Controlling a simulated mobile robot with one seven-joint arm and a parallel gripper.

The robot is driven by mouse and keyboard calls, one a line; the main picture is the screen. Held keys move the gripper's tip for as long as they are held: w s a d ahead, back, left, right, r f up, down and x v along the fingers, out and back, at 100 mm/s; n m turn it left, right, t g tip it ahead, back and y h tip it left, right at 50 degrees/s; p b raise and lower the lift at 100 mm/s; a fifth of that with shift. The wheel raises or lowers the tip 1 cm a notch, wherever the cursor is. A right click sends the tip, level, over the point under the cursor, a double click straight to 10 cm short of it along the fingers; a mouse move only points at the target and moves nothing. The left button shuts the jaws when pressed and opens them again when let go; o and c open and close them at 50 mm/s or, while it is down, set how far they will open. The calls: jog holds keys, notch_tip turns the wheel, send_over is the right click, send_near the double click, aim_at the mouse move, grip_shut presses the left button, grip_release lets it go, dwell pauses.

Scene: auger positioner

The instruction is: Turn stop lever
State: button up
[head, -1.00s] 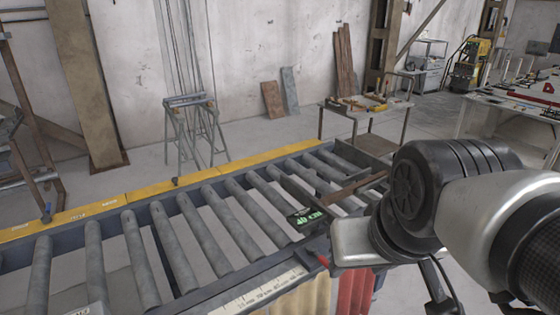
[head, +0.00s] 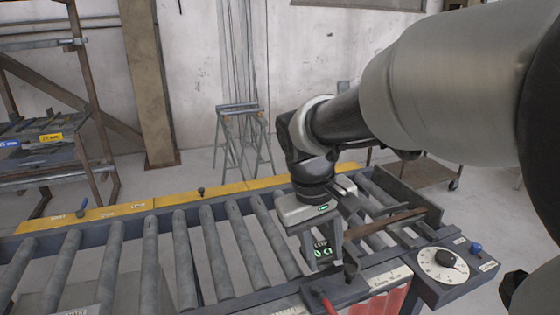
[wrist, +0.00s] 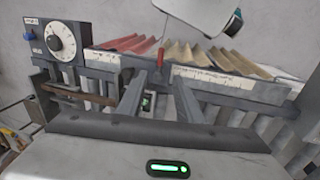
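A red-handled lever (head: 325,303), which I take to be the stop lever, is on the front rail of the roller conveyor, beside a grey post. In the wrist view the red handle (wrist: 160,57) stands beyond the fingertips, between them in the picture. My gripper (head: 324,250) points down over the conveyor, a little behind the lever in the head view. Its two fingers are apart, with nothing held between them, as the wrist view (wrist: 157,88) also shows. A small green-lit display (head: 322,248) shows between the fingers. I cannot tell any contact with the lever.
A dial box (head: 444,265) with a blue knob (head: 476,248) stands to the right of the lever. A rusty bar (head: 385,222) lies across the conveyor's right end. A ruler strip (head: 391,278) runs along the front edge. Rollers (head: 212,255) extend left.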

aim_at(330, 307)
jog(key=d+f, duration=0.1)
jog(key=f, duration=0.4)
jog(key=w+d+f, duration=0.1)
jog(key=f, duration=0.5)
jog(key=d+f+b, duration=0.1)
jog(key=f, duration=0.5)
jog(key=shift+w+f, duration=0.15)
jog(key=shift+w, duration=0.05)
grip_shut()
